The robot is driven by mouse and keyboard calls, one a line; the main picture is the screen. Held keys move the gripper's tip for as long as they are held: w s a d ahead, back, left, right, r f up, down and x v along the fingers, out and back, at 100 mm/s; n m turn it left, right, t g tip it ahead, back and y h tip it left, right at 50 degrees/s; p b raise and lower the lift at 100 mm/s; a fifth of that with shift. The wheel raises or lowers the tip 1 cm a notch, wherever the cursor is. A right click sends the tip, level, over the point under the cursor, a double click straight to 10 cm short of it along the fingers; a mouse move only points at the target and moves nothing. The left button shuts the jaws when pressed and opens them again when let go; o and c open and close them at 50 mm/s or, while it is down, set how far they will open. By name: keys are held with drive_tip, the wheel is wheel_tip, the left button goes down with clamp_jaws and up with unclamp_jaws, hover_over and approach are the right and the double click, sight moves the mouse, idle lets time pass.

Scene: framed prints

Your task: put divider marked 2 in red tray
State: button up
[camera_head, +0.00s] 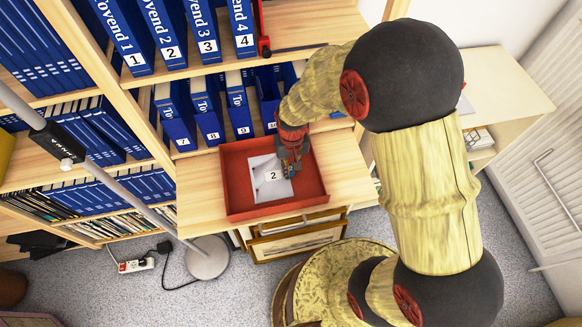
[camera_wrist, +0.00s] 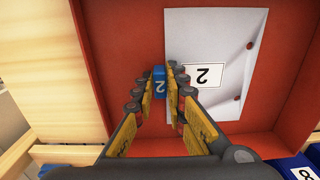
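The divider marked 2 (camera_head: 261,187) is a pale grey sheet with a white label. It lies in the red tray (camera_head: 235,165), on its floor as far as I can tell. In the wrist view the divider (camera_wrist: 228,105) shows its label, punched holes and a small blue tab (camera_wrist: 159,85) marked 2 at its left edge. My gripper (camera_head: 289,165) is over the tray at the divider's tab side. In the wrist view my gripper (camera_wrist: 157,83) has its fingers apart, with the tab seen between the tips and small gaps beside it. Contact is not clear.
The tray sits on a wooden shelf board (camera_head: 345,170). Blue numbered binders (camera_head: 210,112) stand close behind it, with more on the shelf above. A lamp pole (camera_head: 100,165) crosses at left. Framed prints (camera_head: 295,240) are below the board.

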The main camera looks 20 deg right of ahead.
drive_tip(key=o, duration=0.4)
drive_tip(key=s+d+r+t+p, duration=0.1)
drive_tip(key=s+d+r+p, duration=0.1)
drive_tip(key=r, duration=1.2)
drive_tip(key=s+d+r+t+p, duration=0.2)
drive_tip(key=s+r, duration=0.1)
drive_tip(key=r, duration=1)
drive_tip(key=s+d+r+t, duration=0.1)
drive_tip(key=s+r, duration=0.5)
drive_tip(key=s+d+r+t, duration=0.1)
drive_tip(key=s+r, duration=0.2)
drive_tip(key=s, duration=0.1)
drive_tip(key=shift+s+d+r+t, duration=0.1)
drive_tip(key=shift+d+r+t, duration=0.1)
drive_tip(key=shift+d+t, duration=0.1)
